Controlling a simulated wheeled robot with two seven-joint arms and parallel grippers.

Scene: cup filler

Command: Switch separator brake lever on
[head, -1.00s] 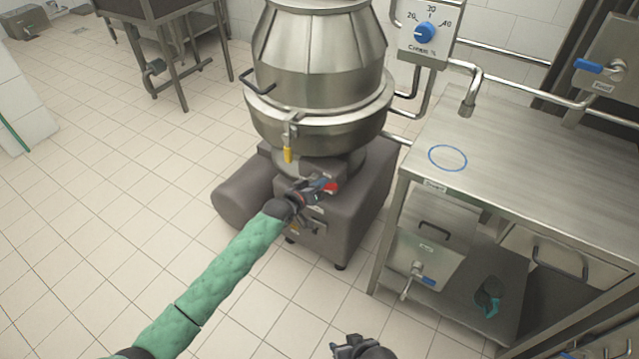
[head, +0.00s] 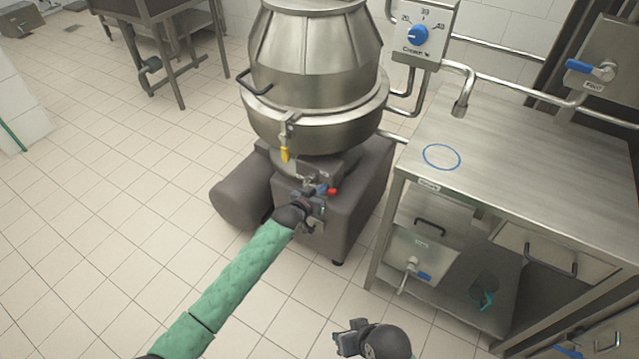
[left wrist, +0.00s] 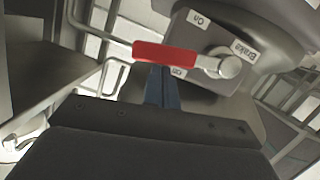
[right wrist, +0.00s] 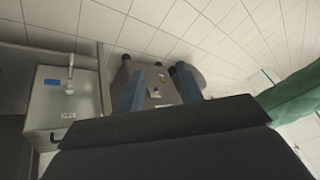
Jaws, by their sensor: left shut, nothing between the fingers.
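The brake lever has a red handle (left wrist: 165,53) and a grey pivot (left wrist: 225,66); the handle points left in the left wrist view. It lies between the "On" label (left wrist: 198,19) and the "Off" label (left wrist: 178,72), nearer "Off". In the head view its red part (head: 333,191) shows on the separator base (head: 355,200). My left gripper (head: 322,190) is shut and empty; its blue fingertips (left wrist: 163,72) are just below the handle, and I cannot tell whether they touch. My right gripper (head: 345,338) is open and empty, low in front; its fingers (right wrist: 160,88) show apart.
The steel separator bowl (head: 315,60) rises above the base, with a yellow-tipped latch (head: 285,154). A steel table (head: 530,170) with a blue ring mark (head: 441,157) stands to the right. The tiled floor (head: 90,220) at left is clear.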

